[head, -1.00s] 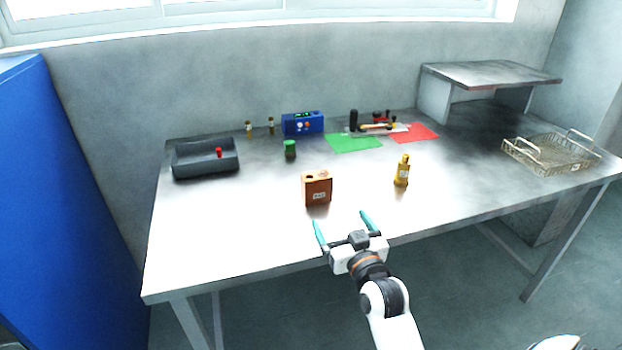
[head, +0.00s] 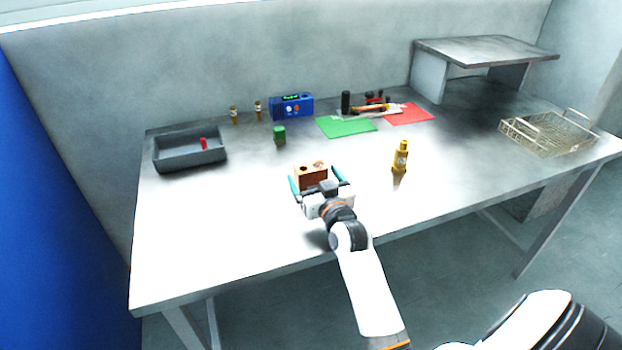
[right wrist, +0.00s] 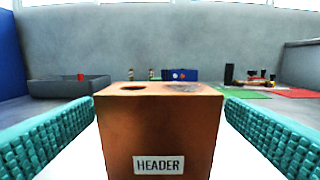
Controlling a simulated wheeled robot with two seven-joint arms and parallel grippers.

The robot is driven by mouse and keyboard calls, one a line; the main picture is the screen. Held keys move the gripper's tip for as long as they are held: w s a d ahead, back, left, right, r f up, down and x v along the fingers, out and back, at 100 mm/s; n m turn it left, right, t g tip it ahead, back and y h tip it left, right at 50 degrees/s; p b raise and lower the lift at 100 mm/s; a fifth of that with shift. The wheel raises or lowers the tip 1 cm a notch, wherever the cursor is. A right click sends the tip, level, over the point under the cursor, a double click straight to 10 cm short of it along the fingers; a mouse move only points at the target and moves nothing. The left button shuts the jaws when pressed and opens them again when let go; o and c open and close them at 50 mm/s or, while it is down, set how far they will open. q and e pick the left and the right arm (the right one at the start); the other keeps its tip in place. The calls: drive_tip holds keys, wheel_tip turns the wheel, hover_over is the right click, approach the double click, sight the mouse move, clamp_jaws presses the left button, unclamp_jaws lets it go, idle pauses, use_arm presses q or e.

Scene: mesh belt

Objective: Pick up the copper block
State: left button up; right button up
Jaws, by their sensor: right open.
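The copper block (head: 311,174) stands upright near the front middle of the table. In the right wrist view the copper block (right wrist: 158,128) shows a "HEADER" label on its near face and a dark round hole in its top. My right gripper (head: 315,184) is open, with one teal finger on each side of the block. In the right wrist view a bright gap shows between the block and each finger of the right gripper (right wrist: 160,135). In the head view the gripper body hides the block's lower front. My left gripper is not in view.
A yellow bottle (head: 400,158) stands to the right of the block, and a green cylinder (head: 279,134) behind it. A dark tray (head: 190,158) is at the left, a wire basket (head: 545,135) at the right. The table's front left is clear.

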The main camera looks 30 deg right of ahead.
sight(308, 167)
drive_tip(key=x, duration=0.4)
drive_tip(key=shift+w, duration=0.3)
drive_tip(key=shift+s, duration=0.1)
drive_tip(key=shift+c, duration=0.4)
drive_tip(key=shift+r, duration=0.1)
drive_tip(key=c, duration=1.2)
